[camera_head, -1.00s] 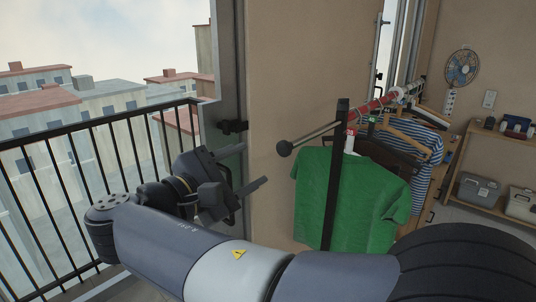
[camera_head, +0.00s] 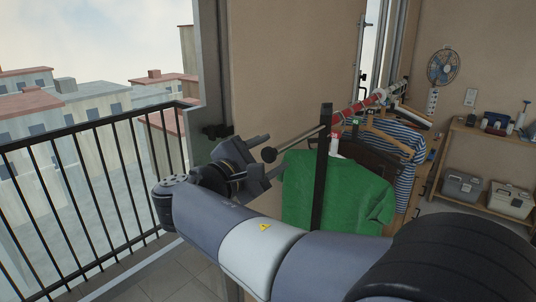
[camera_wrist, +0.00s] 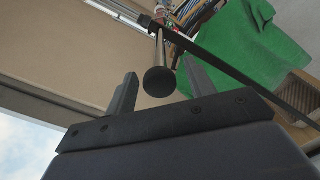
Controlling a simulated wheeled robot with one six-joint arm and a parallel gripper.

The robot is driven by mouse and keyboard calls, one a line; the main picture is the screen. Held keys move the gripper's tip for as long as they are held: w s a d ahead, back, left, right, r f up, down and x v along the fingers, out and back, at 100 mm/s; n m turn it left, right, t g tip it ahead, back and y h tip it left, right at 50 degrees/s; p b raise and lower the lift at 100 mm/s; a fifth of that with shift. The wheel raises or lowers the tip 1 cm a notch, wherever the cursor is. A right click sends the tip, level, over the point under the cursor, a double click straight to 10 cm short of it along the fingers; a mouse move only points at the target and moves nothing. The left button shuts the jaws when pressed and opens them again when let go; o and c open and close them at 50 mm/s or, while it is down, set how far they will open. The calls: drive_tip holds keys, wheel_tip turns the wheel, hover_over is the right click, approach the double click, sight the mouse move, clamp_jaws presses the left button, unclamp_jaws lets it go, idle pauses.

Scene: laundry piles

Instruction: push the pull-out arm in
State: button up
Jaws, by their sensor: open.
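The pull-out arm (camera_head: 298,139) is a thin metal rod with a black round knob (camera_head: 269,154) at its end. It sticks out to the left from the black upright post (camera_head: 321,175) of a clothes rack. My gripper (camera_head: 266,155) is open and empty, with its fingers pointing toward the knob. In the wrist view, the knob (camera_wrist: 159,81) appears between my two spread fingers, with the rod (camera_wrist: 160,48) running away behind it. I cannot tell whether the knob touches the gripper.
A beige wall (camera_head: 270,70) stands behind the arm. A balcony railing (camera_head: 80,180) is at the left. A shelf with boxes (camera_head: 463,184) stands at the far right.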

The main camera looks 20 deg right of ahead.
sight(311, 129)
drive_tip(key=shift+c, duration=0.4)
clamp_jaws()
drive_tip(key=x, duration=1.6)
drive_tip(key=shift+d, duration=0.2)
drive_tip(key=shift+o, duration=0.4)
unclamp_jaws()
drive_tip(key=shift+a, duration=0.15)
